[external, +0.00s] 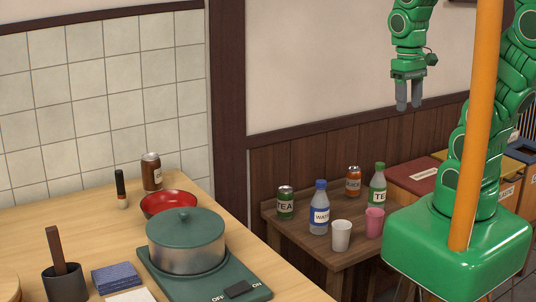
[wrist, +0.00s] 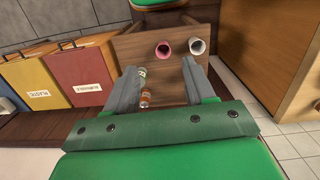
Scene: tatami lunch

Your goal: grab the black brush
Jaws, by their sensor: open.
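A slim upright thing with a black handle and a pale lower end, which looks like the black brush (external: 120,186), stands on the light wooden counter (external: 30,235) near the tiled wall in the external view. It is left of a brown can and does not show in the wrist view. My gripper (external: 408,96) hangs high at the upper right of the external view, far from the brush, fingers pointing down. In the wrist view my gripper (wrist: 158,66) has its fingers apart with nothing held between them.
A red bowl (external: 169,203), a brown can (external: 151,172) and a green pot (external: 186,240) stand near the brush. A low table (external: 290,236) holds bottles, cans and cups. Bins (wrist: 84,77) stand left in the wrist view.

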